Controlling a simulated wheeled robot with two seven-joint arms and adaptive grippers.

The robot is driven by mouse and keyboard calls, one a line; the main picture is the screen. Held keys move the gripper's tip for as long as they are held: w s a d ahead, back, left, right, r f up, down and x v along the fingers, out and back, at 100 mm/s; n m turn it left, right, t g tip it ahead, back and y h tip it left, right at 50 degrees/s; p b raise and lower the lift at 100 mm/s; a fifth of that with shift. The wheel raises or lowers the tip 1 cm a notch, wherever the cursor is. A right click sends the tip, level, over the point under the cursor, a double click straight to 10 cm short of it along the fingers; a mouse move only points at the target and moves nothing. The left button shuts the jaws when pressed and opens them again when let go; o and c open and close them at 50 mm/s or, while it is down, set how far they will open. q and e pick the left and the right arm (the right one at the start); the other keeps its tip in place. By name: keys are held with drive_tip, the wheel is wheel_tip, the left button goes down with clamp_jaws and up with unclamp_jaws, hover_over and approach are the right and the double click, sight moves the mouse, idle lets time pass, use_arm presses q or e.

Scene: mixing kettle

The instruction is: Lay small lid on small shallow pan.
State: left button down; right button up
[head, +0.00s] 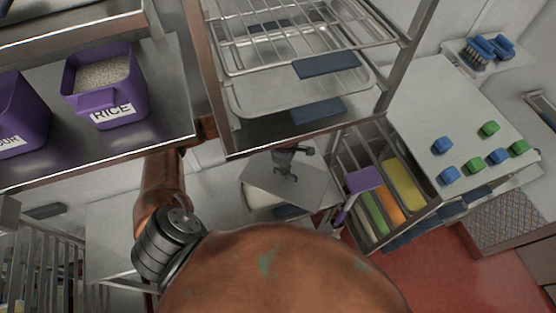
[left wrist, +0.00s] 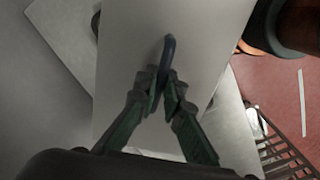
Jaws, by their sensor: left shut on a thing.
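My left gripper (head: 287,172) is low in the middle of the head view, below the wire rack. In the left wrist view its two green-and-grey fingers (left wrist: 166,88) are shut on a dark blue handle (left wrist: 168,52). The handle stands on a flat, light grey, straight-edged plate, which looks like the small lid (left wrist: 128,60). In the head view the lid (head: 312,188) lies under the gripper. A pale surface (head: 262,200) shows beneath its left edge, with a dark blue piece (head: 288,212) at the front. I cannot tell whether this is the small shallow pan. My right gripper is out of view.
A metal rack (head: 237,144) with trays and blue handles stands just behind the gripper. A purple rice bin (head: 122,92) is on the left shelf. Coloured boards (head: 404,186) stand in a slotted holder on the right. A white worktop (head: 425,105) carries several small blue and green blocks.

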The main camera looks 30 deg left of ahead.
sight(278, 175)
use_arm(q)
drive_tip(key=n+p, duration=0.1)
drive_tip(key=n, duration=0.1)
drive_tip(key=a+n+p, duration=0.1)
drive_tip(key=n, duration=0.1)
drive_tip(key=a+n+p, duration=0.1)
drive_tip(key=n+p, duration=0.1)
drive_tip(key=shift+s+r+n, duration=0.2)
drive_tip(key=shift+r+n, duration=0.1)
drive_tip(key=shift+n, duration=0.1)
drive_tip(key=shift+s+a+f+n+p, duration=0.15)
drive_tip(key=shift+a+n+p, duration=0.25)
drive_tip(key=shift+n, duration=0.5)
drive_tip(key=shift+f, duration=0.15)
drive_tip(key=shift+f+b, duration=0.45)
drive_tip(key=shift+f, duration=0.65)
wheel_tip(278, 175, down, 4)
drive_tip(key=shift+r+b, duration=0.15)
drive_tip(key=shift+b, duration=0.75)
drive_tip(key=shift+r, duration=0.2)
drive_tip(key=shift+d+f+b, duration=0.1)
drive_tip(key=shift+f+b, duration=0.2)
drive_tip(key=shift+b, duration=0.05)
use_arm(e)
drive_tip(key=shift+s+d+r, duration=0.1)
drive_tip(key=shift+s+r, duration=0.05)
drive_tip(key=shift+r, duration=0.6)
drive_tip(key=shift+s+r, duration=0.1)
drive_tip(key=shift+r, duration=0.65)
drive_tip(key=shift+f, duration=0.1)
